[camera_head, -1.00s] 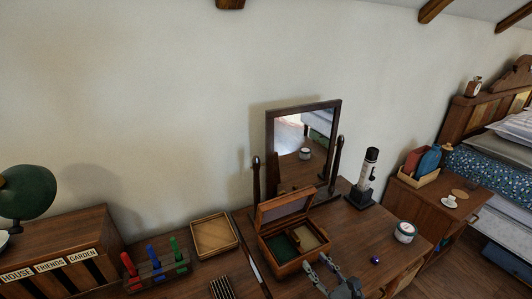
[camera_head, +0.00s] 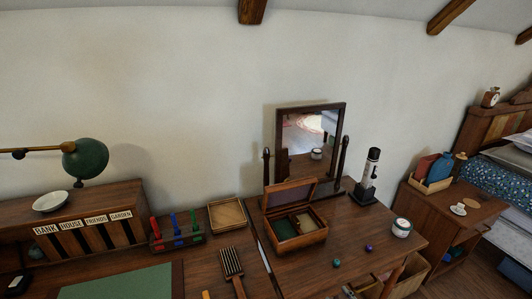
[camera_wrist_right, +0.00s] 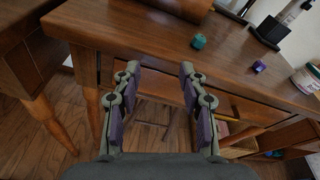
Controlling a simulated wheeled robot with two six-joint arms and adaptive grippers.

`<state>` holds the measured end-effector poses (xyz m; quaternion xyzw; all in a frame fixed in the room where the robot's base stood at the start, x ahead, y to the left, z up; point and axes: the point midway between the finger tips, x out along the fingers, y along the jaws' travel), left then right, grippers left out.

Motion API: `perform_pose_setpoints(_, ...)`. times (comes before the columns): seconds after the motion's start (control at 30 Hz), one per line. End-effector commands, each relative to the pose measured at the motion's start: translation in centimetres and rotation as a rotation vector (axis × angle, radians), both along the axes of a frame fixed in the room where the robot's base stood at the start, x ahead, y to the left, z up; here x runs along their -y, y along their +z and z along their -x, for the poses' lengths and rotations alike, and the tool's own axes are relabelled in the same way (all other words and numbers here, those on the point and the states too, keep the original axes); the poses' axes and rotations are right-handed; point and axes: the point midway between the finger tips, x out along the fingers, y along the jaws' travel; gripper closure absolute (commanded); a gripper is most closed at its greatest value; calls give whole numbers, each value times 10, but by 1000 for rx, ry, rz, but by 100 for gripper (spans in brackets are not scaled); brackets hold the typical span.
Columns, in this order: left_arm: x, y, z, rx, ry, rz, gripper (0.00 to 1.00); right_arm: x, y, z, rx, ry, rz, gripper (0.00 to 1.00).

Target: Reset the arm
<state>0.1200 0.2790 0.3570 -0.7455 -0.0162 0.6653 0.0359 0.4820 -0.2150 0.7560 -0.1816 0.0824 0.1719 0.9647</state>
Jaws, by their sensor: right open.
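My right gripper (camera_wrist_right: 157,78) is open and empty in the right wrist view. Its purple-padded fingers point at the front edge of the dressing table, with the floor and table legs below. My left gripper is in neither view. The open wooden box (camera_head: 296,238) on the dressing table has a green and a pale compartment. A teal piece (camera_head: 336,263) and a purple piece (camera_head: 368,247) lie on the tabletop; both also show in the right wrist view, teal (camera_wrist_right: 199,41) and purple (camera_wrist_right: 260,66).
A mirror (camera_head: 311,148) stands behind the box. A black-and-white bottle (camera_head: 370,168) and a white jar (camera_head: 401,228) stand to the right. A brush (camera_head: 231,265), a wooden tray (camera_head: 227,215) and a desk lamp (camera_head: 85,158) are to the left. The tabletop's front right has free room.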

Motion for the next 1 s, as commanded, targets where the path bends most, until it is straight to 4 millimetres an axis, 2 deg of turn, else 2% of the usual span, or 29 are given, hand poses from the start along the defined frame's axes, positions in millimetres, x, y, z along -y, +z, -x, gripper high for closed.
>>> perform_pose_setpoints(0.13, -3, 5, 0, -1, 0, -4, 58, 11, -50, 13, -53, 38, 236, 58)
perform_pose_setpoints(0.23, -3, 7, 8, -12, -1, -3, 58, 20, -91, 27, -100, 91, 434, 58)
perform_pose_setpoints(0.37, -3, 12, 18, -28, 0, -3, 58, 35, -157, 62, -182, 231, 759, 58)
perform_pose_setpoints(0.47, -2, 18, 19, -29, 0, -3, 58, 47, -219, 110, -259, 449, 1078, 58)
perform_pose_setpoints(0.5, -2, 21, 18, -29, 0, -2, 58, 52, -245, 135, -286, 572, 1212, 58)
perform_pose_setpoints(0.57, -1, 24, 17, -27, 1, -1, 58, 57, -279, 176, -310, 784, 1397, 58)
perform_pose_setpoints(0.63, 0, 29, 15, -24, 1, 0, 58, 61, -310, 226, -308, 1059, 1573, 58)
perform_pose_setpoints(0.7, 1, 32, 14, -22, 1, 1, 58, 63, -333, 273, -270, 1334, 1701, 58)
perform_pose_setpoints(0.8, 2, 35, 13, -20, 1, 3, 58, 63, -351, 327, -178, 1669, 1801, 58)
perform_pose_setpoints(0.9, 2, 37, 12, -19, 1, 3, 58, 63, -359, 360, -89, 1882, 1838, 58)
perform_pose_setpoints(1.0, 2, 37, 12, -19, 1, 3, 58, 62, -362, 373, -43, 1972, 1848, 58)
